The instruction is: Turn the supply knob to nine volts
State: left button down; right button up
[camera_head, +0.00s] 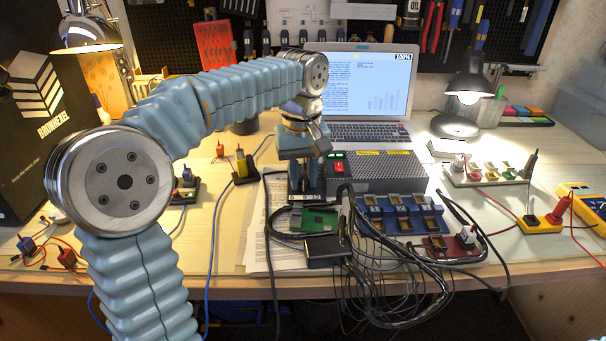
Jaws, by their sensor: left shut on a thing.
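The power supply (380,172), a dark grey box with a red and a green button and yellow labels, stands in front of the laptop. My left gripper (306,190) reaches down at the left end of the supply's front. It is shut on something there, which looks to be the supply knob. The knob itself is hidden behind the fingers, so its setting cannot be read. My right gripper is not in view.
A laptop (368,132) stands behind the supply. Black cables (385,265), a green circuit board (320,217) and blue modules (402,213) crowd the bench in front. A lamp (468,88) and a terminal strip (490,172) stand to the right.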

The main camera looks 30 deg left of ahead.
aim_at(302, 180)
pick_arm(q)
jog(key=shift+r, duration=0.1)
jog(key=c, duration=1.2)
grip_release()
jog(key=shift+o, duration=0.2)
notch_tip(302, 180, up, 14)
jog(key=shift+a+f, duration=0.1)
jog(key=shift+f, duration=0.1)
